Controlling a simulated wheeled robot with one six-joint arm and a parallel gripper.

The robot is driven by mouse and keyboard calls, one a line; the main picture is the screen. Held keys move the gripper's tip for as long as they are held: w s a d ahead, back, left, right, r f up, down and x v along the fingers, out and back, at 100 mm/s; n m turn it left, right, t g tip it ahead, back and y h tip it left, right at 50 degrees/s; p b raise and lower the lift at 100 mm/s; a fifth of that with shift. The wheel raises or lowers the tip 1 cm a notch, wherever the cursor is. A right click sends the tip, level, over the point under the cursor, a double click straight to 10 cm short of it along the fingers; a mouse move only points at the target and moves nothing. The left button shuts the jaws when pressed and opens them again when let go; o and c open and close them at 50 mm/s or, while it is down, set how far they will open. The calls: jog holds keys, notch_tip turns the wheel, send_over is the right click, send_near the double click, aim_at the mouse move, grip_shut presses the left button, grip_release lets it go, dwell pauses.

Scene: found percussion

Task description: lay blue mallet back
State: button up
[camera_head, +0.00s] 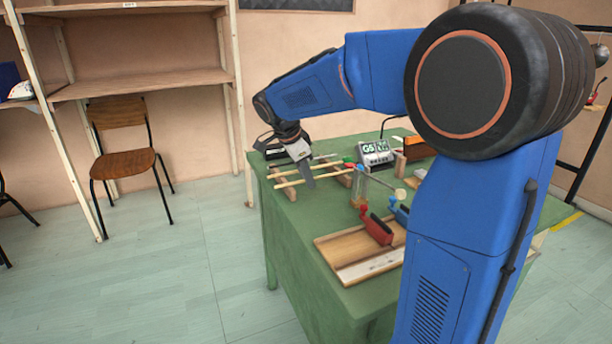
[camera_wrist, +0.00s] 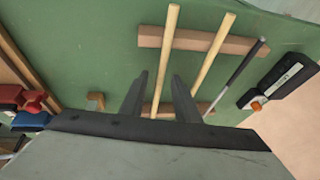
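My gripper (camera_head: 308,178) is at the wooden rack on the green table. The wrist view shows its two fingers (camera_wrist: 161,74) apart, with a pale wooden stick (camera_wrist: 168,40) in the gap and space on each side of it. A second pale stick (camera_wrist: 215,50) and a thin grey rod (camera_wrist: 236,76) lie to the right across the rack's rail (camera_wrist: 195,39). The near stick ends are hidden by my gripper. A jar (camera_head: 358,191) beside the rack has small coloured heads above it. I cannot tell which item is the blue mallet.
A red clamp-like tool (camera_head: 376,230) and a blue one (camera_head: 400,213) stand by a wooden board (camera_head: 345,246) at the table's front. A device with a lit display (camera_head: 376,153) is at the back. A black box (camera_wrist: 281,80) lies right of the rod.

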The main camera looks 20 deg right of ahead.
jog(key=shift+r, duration=0.1)
jog(key=v, duration=1.7)
jog(key=shift+a, duration=0.2)
jog(key=shift+s, duration=0.2)
